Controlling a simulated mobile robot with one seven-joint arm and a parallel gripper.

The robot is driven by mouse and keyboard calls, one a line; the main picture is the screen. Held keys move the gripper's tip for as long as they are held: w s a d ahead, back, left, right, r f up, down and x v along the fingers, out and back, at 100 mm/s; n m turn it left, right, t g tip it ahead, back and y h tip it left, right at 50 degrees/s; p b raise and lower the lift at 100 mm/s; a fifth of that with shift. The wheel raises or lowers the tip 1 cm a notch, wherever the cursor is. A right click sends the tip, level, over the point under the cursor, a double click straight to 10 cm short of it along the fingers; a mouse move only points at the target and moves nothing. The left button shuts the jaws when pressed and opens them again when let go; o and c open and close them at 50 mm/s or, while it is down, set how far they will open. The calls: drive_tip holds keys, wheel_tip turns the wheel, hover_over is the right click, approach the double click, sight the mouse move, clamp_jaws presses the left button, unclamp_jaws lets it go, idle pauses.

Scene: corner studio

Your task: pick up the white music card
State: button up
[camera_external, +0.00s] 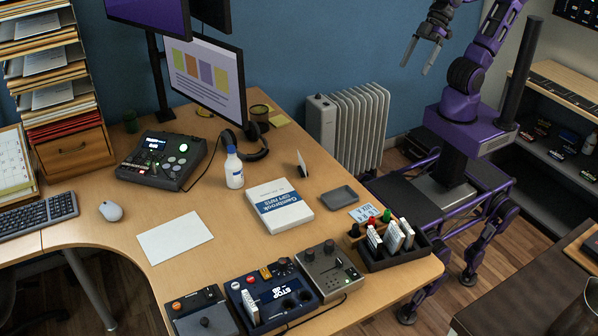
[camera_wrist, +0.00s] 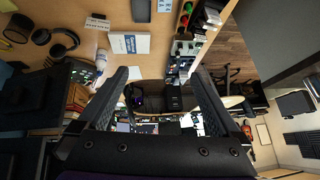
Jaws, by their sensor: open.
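Several white cards show in the external view, and I cannot tell which is the music card. Several white cards (camera_external: 393,237) stand tilted in a black divided tray (camera_external: 378,265) at the desk's right end. Another white card (camera_external: 250,307) stands in the blue device at the front. A small white card (camera_external: 302,164) stands upright behind the white book. My gripper (camera_external: 417,56) is open and empty, up beyond the desk at the upper right, well apart from all the cards. The wrist view shows its two spread fingers (camera_wrist: 160,72) with nothing between them.
A white book (camera_external: 279,206), a bottle (camera_external: 233,168), a grey dish (camera_external: 338,195) and a blank white sheet (camera_external: 174,237) are on the desk. Monitors (camera_external: 205,80) stand at the back. A radiator (camera_external: 348,125) stands behind the desk. Bare wood lies around the sheet.

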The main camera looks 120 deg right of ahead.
drive_tip(key=shift+g+h, duration=0.6)
drive_tip(key=shift+h, duration=0.1)
drive_tip(key=s+f, duration=0.1)
drive_tip(key=f, duration=0.1)
drive_tip(key=s+f, duration=0.1)
drive_tip(key=f, duration=0.1)
drive_tip(key=shift+s+d, duration=0.3)
drive_tip(key=shift+r, duration=0.1)
drive_tip(key=c, duration=1)
